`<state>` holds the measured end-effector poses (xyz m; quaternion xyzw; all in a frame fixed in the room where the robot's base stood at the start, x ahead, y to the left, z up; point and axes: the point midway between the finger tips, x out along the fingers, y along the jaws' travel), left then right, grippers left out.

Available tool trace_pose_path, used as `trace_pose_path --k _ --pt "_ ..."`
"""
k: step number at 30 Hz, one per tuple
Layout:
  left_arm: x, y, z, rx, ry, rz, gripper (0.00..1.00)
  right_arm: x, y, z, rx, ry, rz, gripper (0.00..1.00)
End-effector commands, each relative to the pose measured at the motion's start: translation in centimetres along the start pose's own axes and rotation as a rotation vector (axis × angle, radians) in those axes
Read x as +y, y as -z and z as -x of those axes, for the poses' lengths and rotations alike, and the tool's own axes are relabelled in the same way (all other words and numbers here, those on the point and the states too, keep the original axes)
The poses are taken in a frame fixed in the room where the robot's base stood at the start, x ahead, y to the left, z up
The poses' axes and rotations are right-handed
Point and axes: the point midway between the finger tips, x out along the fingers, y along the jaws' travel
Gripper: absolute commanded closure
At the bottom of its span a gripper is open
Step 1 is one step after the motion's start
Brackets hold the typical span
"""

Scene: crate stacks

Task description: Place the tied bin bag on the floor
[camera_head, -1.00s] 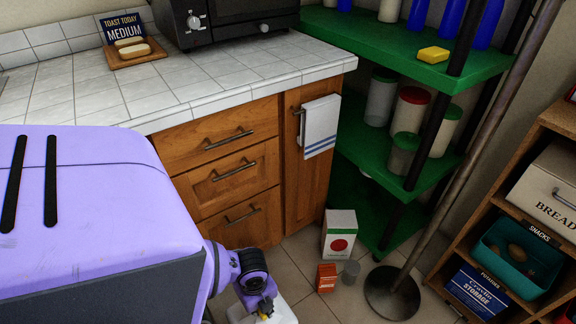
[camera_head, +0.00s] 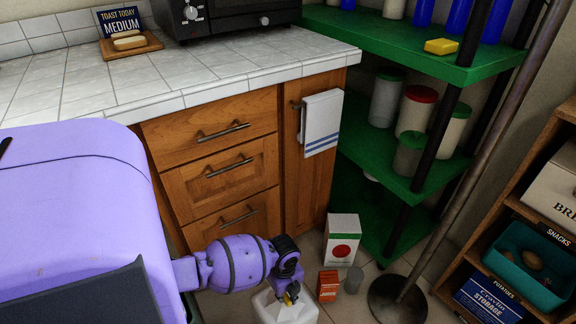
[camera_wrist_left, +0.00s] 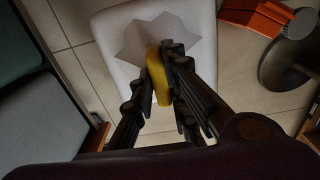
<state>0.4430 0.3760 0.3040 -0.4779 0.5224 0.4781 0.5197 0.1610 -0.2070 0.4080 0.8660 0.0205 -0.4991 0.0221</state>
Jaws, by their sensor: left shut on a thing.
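The tied bin bag (camera_head: 284,311) is white with a pointed, folded top, low in front of the drawers in the head view. It also fills the upper middle of the left wrist view (camera_wrist_left: 120,75). My left gripper (camera_head: 290,296) is above the bag, pointing down, its fingers shut on the bag's yellow tie (camera_wrist_left: 158,75). The bag's lower part is cut off by the head view's edge. I cannot tell whether its bottom touches the tiled floor (camera_wrist_left: 80,85). My right gripper is not in view.
A white carton with a red dot (camera_head: 342,240), an orange box (camera_head: 327,286) and a grey can (camera_head: 353,279) stand on the floor right of the bag. A pole's round base (camera_head: 397,300) is farther right. Wooden drawers (camera_head: 228,175) and green shelves (camera_head: 400,170) stand behind.

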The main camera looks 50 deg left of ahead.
Motion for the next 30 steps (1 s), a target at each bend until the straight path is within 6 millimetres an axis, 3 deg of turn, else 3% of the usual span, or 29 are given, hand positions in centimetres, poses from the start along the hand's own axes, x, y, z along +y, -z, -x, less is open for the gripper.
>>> trace_pose_path --k 5,12,24,25,30 --pt "-0.8 -0.2 -0.7 -0.001 0.003 0.001 1.0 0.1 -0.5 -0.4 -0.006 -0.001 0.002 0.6" --pt "-1.1 -0.3 -4.0 0.0 0.0 0.002 1.0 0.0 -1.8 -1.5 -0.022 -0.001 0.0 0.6" --pt "-1.1 -0.4 -4.4 -0.002 0.003 0.0 1.0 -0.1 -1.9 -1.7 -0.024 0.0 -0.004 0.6" --pt "-1.0 -0.4 -4.5 -0.002 0.001 0.0 0.85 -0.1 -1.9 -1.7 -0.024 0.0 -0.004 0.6" --pt "-1.0 -0.4 -4.4 -0.002 0.002 0.0 0.68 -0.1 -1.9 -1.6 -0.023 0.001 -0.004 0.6"
